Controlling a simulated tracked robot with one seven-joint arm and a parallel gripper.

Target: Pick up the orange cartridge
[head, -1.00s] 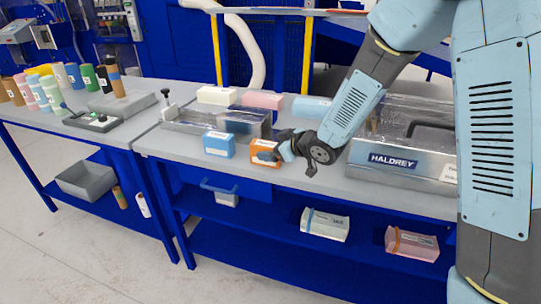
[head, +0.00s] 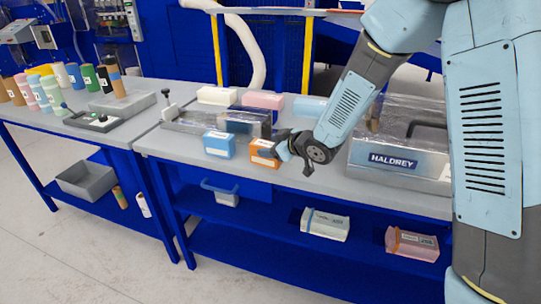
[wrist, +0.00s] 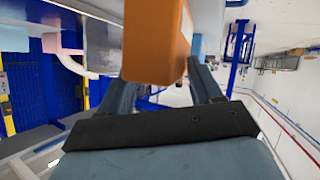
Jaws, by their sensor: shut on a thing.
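The orange cartridge (head: 263,152) is a small box with a white label, near the front edge of the grey bench in the head view. My gripper (head: 280,147) reaches it from the right and is shut on it. In the wrist view the cartridge (wrist: 157,40) fills the upper middle, between the two fingers of my gripper (wrist: 165,75). The fingertips are partly hidden by the cartridge. I cannot tell from the head view whether its base touches the bench.
A blue box (head: 219,145) stands just left of the cartridge. A clear-sided fixture (head: 190,122) lies behind. A machine labelled HALDREY (head: 393,163) stands to the right. White (head: 217,95) and pink (head: 262,100) blocks lie at the back. The bench front edge is close.

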